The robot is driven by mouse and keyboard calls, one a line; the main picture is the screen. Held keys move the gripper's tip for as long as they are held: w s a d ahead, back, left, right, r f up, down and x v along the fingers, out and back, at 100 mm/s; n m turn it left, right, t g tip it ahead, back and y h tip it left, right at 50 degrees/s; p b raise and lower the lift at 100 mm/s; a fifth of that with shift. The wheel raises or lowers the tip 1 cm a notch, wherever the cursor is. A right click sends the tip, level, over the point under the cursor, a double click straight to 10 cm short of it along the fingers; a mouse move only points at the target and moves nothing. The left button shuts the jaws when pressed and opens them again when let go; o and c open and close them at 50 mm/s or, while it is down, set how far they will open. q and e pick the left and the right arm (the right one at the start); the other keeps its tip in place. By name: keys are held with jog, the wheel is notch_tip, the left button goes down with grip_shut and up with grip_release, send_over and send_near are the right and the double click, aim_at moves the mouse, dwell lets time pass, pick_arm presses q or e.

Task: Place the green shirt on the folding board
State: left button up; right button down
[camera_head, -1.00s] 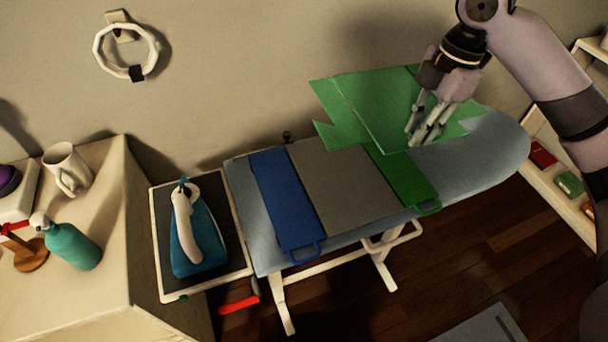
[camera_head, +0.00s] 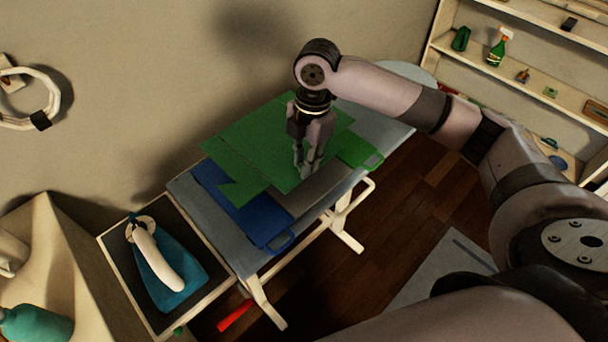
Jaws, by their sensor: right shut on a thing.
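The green shirt (camera_head: 262,141) is spread flat and stiff over the folding board, covering much of its grey middle panel and part of its blue side. The folding board shows its blue panel (camera_head: 235,212), a strip of grey (camera_head: 318,188) and a green panel (camera_head: 361,154) with a handle. My right gripper (camera_head: 305,173) points down at the shirt's front right part, shut on the shirt. Whether the shirt touches the board all over I cannot tell. My left gripper is not in view.
The board lies on a grey-blue ironing board (camera_head: 189,195) with white legs. A teal and white iron (camera_head: 160,262) rests on a tray at its left end. Shelves (camera_head: 510,60) stand at the back right. A teal bottle (camera_head: 35,323) is at the lower left.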

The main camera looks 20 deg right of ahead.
aim_at(305, 188)
notch_tip(305, 188, down, 2)
jog(key=shift+w, duration=0.15)
jog(key=shift+f, duration=2.25)
jog(key=shift+f, duration=0.15)
jog(key=c, duration=1.5)
grip_release()
jog(key=r, duration=0.4)
jog(key=d+r, duration=0.1)
jog(key=r, duration=0.3)
jog(key=r+b, duration=0.1)
jog(key=r, duration=0.3)
jog(key=shift+w+d, duration=0.15)
jog(key=shift+r, duration=0.2)
jog(key=shift+d+f, duration=0.1)
